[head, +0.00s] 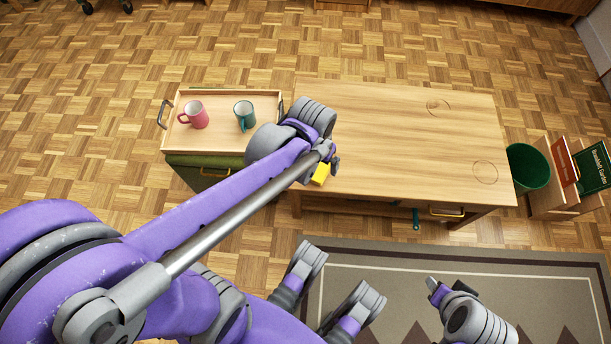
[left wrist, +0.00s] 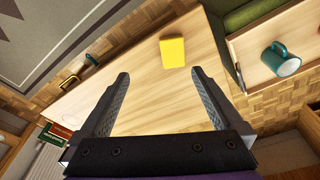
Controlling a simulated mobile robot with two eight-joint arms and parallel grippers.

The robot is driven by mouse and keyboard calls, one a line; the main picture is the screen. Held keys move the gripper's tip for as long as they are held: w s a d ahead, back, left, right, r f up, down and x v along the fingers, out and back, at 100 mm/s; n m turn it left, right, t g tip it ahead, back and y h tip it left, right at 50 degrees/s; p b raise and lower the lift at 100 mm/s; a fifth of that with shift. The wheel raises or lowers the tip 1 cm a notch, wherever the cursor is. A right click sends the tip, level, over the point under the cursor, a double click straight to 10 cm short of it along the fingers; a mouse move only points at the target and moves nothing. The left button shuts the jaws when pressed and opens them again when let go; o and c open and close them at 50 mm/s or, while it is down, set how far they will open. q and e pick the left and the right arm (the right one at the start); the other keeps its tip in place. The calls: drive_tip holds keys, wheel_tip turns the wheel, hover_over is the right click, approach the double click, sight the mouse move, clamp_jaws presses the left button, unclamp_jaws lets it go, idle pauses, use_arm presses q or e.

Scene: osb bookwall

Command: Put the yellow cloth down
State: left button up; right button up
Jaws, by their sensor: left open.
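The yellow cloth (head: 320,174) lies near the left front part of the wooden table (head: 400,130), partly hidden by my left gripper in the head view. In the left wrist view the cloth (left wrist: 172,52) is a small, flat-looking yellow block on the tabletop. My left gripper (left wrist: 160,73) is open. Nothing shows between its fingers, and the cloth lies beyond the fingertips. Part of my right arm shows at the bottom right of the head view, but its fingers are not clear.
A wooden tray (head: 225,152) with a pink mug (head: 198,117) and a teal mug (head: 244,116) stands left of the table on a green seat (head: 205,170). A green bin (head: 528,166) and a book rack (head: 560,199) stand at the right. The tabletop's middle and right are clear.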

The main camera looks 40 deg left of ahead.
use_arm(q)
drive_tip(key=s+d+r+m+t, duration=0.1)
drive_tip(key=s+d+r+t, duration=0.1)
drive_tip(key=s, duration=0.7)
drive_tip(key=shift+s+d, duration=0.35)
drive_tip(key=shift+d, duration=0.15)
